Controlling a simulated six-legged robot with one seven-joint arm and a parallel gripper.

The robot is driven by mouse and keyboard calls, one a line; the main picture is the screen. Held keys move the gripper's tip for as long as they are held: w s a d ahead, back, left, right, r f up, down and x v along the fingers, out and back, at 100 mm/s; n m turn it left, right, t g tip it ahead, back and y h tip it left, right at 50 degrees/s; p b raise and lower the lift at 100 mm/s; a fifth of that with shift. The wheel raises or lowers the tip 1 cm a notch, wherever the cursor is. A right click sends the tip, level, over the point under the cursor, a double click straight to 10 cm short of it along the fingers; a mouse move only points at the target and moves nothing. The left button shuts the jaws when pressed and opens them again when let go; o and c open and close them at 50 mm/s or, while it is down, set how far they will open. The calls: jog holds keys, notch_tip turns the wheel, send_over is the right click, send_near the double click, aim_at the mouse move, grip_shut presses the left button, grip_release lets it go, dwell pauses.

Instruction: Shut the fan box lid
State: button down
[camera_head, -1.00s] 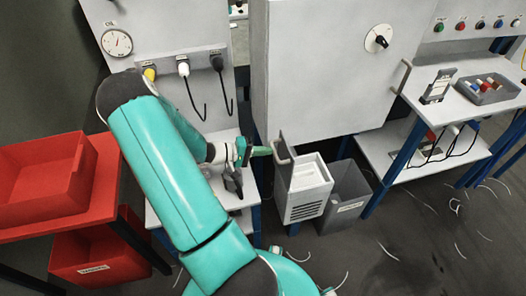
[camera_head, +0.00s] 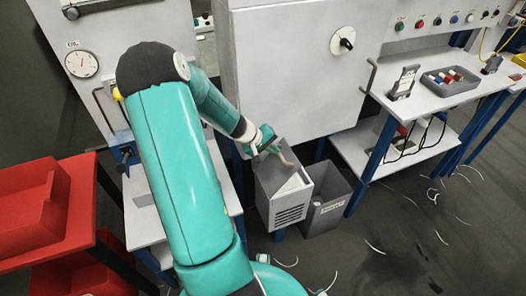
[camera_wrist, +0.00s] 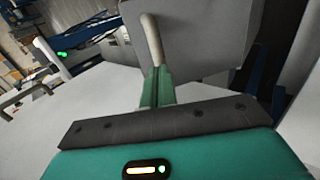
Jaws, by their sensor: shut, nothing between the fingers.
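The fan box (camera_head: 290,214) is a pale grey box with vent slots in its front, standing between the cabinet and a grey bin. Its grey lid (camera_head: 268,176) is tilted over the box top, partly down; a white wedge of the inside still shows at the right. The lid's bar handle (camera_head: 288,158) stands up near my fingertips. My gripper (camera_head: 274,149) is shut and empty, above the lid. In the wrist view, my shut green fingers (camera_wrist: 157,88) point at the lid plate (camera_wrist: 200,38), with the handle (camera_wrist: 152,40) just beyond their tips. Whether they touch cannot be told.
The grey bin (camera_head: 328,205) stands right of the box. The large grey cabinet (camera_head: 285,75) is behind, with a workbench (camera_head: 420,105) to the right. Red crates (camera_head: 35,205) are at the left. The floor (camera_head: 400,250) in front is open, with scattered white strips.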

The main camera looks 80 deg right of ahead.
aim_at(290, 150)
jog(key=s+d+f+t, duration=0.1)
jog(key=s, duration=0.1)
jog(key=s+d+f+t+y, duration=0.1)
jog(key=s, duration=0.1)
jog(key=s+d+t+y, duration=0.1)
jog(key=shift+s+d+f+t, duration=0.15)
jog(key=shift+s+f+t, duration=0.15)
jog(key=shift+s+f, duration=0.1)
jog(key=s+d+f+t+y, duration=0.2)
jog(key=s+d+f+t, duration=0.1)
jog(key=f, duration=0.5)
jog(key=shift+s+d+t+y, duration=0.25)
jog(key=shift+s+t, duration=0.35)
jog(key=shift+s, duration=0.6)
jog(key=shift+a+f, duration=0.15)
jog(key=shift+f, duration=0.05)
jog(key=shift+r, duration=0.1)
